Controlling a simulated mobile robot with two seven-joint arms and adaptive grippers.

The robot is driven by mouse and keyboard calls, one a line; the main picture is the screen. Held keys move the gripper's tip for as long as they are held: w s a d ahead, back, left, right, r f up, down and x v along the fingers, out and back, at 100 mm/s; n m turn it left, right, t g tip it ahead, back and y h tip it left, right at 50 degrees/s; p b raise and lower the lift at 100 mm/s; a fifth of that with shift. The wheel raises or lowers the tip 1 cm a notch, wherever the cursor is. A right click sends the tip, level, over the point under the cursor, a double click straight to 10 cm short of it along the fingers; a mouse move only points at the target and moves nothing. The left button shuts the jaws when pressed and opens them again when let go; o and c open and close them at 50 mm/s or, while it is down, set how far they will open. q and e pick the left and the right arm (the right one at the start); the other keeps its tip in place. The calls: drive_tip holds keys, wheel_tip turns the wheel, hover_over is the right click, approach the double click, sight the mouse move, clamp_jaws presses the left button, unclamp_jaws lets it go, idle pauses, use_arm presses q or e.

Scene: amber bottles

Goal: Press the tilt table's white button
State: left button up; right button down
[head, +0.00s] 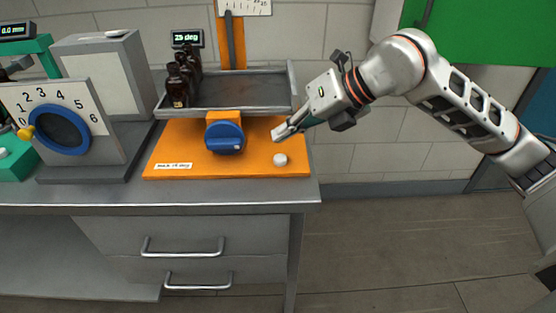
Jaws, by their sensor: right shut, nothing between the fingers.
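The tilt table has an orange base (192,150) on the grey bench, with a grey tray (238,109) above it and a blue knob (224,138) at its front. The white button (280,160) sits at the base's front right. Several amber bottles (178,88) stand upright at the tray's left end. My right gripper (278,134) is shut and empty. In the head view its fingertips show a little above the button in the picture, apart from it. The height gap is hard to judge. My left gripper is not in view.
A grey device with a numbered dial (60,130) stands left of the tilt table. A green device (15,160) is at the far left. A display (187,39) reads about 25 deg. The bench's right edge (318,190) is close, with open floor beyond.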

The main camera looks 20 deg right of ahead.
sight(283, 158)
wheel_tip(283, 158, down, 2)
drive_tip(key=shift+f, duration=0.4)
idle(1.1)
drive_tip(key=shift+f, duration=0.1)
drive_tip(key=shift+f+b, duration=0.3)
drive_tip(key=shift+f, duration=0.05)
drive_tip(key=shift+f, duration=0.5)
idle(0.7)
idle(0.3)
drive_tip(key=shift+r+p, duration=0.45)
drive_tip(key=shift+r, duration=0.5)
